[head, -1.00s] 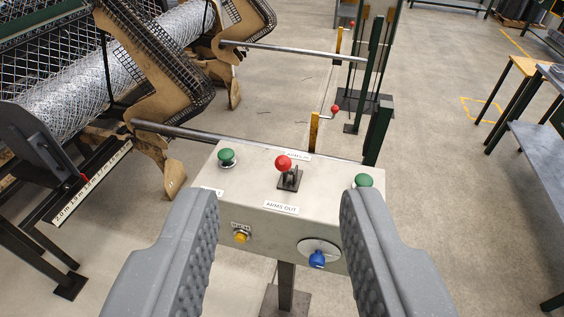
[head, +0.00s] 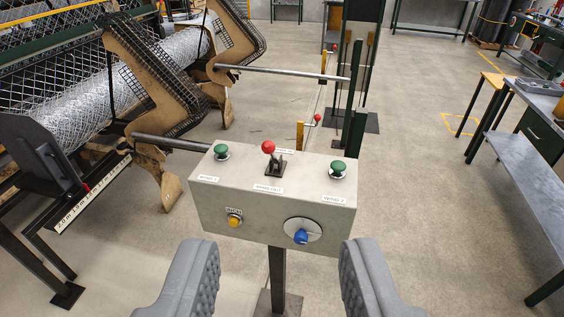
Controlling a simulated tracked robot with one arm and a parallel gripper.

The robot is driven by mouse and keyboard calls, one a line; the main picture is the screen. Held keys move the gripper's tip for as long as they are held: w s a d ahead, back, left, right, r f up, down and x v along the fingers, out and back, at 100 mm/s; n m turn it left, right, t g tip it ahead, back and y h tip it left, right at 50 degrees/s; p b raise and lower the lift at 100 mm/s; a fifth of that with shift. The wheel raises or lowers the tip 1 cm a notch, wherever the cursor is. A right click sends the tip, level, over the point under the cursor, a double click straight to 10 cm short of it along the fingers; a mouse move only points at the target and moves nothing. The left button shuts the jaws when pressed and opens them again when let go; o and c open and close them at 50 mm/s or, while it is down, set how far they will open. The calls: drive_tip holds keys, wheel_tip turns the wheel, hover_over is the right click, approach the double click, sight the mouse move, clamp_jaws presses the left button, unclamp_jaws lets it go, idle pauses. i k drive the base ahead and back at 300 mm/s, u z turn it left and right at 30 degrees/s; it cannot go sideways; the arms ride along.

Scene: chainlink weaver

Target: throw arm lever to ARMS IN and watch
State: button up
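The arm lever (head: 268,148) has a red ball knob on a dark slotted base, on top of a grey control box (head: 205,192). A label (head: 268,188) lies in front of it and another behind it, partly hidden by the lever; both are too small to read now. My gripper (head: 275,265) is open and empty, its two grey fingers apart, below and in front of the box and touching nothing there. Tan weaver arms (head: 150,75) with black mesh stand at the left, joined to steel bars, beside the roll of chainlink (head: 90,95).
Two green buttons (head: 338,168) flank the lever, one each side. The box front has a yellow button (head: 234,220) and a blue knob (head: 300,236). Dark green posts (head: 357,95) stand behind. A grey bench (head: 520,165) is at right. Floor between is clear.

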sight(268, 147)
drive_tip(key=z, duration=0.2)
drive_tip(key=i, duration=0.85)
drive_tip(key=z, duration=0.2)
